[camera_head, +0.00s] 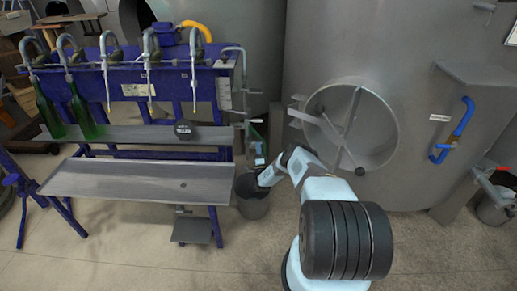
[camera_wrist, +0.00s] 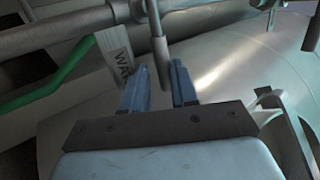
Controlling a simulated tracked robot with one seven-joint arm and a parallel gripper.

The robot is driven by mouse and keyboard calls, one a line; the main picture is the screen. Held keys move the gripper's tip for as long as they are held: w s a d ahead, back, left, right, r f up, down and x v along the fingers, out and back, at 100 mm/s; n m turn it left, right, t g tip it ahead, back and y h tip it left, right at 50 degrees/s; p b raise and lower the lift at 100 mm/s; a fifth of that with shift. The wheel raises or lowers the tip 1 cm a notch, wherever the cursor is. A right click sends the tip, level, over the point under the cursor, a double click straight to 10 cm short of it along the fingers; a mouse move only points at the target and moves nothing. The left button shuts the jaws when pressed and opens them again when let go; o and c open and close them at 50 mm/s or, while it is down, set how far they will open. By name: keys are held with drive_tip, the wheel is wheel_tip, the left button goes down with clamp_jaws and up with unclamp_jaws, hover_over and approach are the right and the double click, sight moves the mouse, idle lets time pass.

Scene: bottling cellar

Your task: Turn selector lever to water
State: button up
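In the wrist view, my gripper (camera_wrist: 161,82) has its two blue fingers apart, with a gap between them. A grey metal rod with a rounded end (camera_wrist: 160,55), which looks like the selector lever, hangs down from the top into that gap. I see no clear contact with either finger. I cannot tell whether its end is between the fingers or just beyond them. A white label (camera_wrist: 118,55) reading "WA", its rest cut off, is left of the rod. In the head view, my gripper (camera_head: 257,158) is small beside the bottling stand's right end, and the lever is not clear there.
A green bar (camera_wrist: 62,78) and a thick grey pipe (camera_wrist: 70,30) lie left of the fingers. In the head view a dark bucket (camera_head: 252,204) stands below my gripper. The blue bottling stand (camera_head: 226,172) is to the left, a large steel tank (camera_head: 425,50) to the right.

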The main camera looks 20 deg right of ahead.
drive_tip(key=shift+o, duration=1.2)
drive_tip(key=shift+a+r, duration=0.1)
drive_tip(key=v, duration=1.4)
drive_tip(key=shift+w, duration=0.1)
